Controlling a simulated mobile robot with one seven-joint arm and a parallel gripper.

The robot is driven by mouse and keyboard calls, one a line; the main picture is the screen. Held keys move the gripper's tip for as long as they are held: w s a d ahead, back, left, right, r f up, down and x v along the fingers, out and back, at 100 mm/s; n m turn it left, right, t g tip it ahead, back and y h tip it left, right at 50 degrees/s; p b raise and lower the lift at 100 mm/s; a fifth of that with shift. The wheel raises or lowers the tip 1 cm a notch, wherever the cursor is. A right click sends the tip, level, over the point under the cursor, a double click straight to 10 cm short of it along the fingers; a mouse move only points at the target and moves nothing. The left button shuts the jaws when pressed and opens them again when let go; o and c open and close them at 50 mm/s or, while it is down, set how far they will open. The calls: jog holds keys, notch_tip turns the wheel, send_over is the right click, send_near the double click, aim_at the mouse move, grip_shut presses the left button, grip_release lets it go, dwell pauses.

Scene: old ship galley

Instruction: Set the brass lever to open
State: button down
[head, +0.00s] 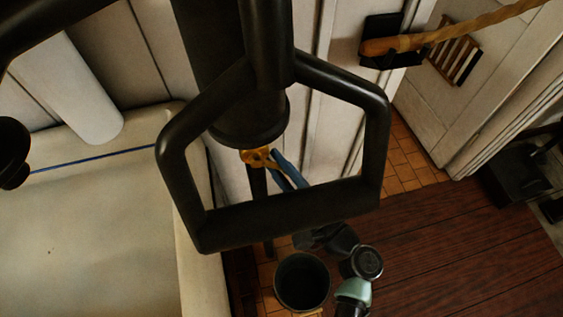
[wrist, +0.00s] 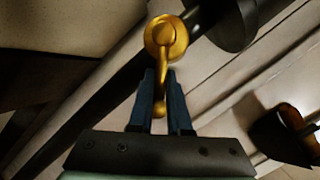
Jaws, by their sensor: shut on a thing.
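The brass lever (head: 256,157) shows in the head view just below the end of a thick black pipe. In the wrist view the lever (wrist: 163,62) has a round hub at the top, and its thin handle runs down to a rounded knob. My gripper (wrist: 160,76) has its two blue fingers on either side of the handle and is shut on it, with the knob low between them. In the head view my gripper (head: 276,160) reaches the lever from the lower right. The fingers hide part of the handle there.
A dark bucket (head: 302,280) is below. A pale counter (head: 90,230) is left; wooden floor (head: 450,260) lies right.

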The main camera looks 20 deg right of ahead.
jog(key=shift+a+f+m+t+b, duration=0.3)
jog(key=shift+f+m+t+b, duration=0.15)
jog(key=shift+m, duration=0.55)
jog(key=shift+r, duration=0.1)
jog(key=c, duration=0.9)
grip_release()
jog(key=shift+o, duration=0.2)
jog(key=shift+s, duration=0.1)
jog(key=b+v, duration=0.1)
jog(key=v, duration=1.1)
jog(key=shift+s, duration=0.4)
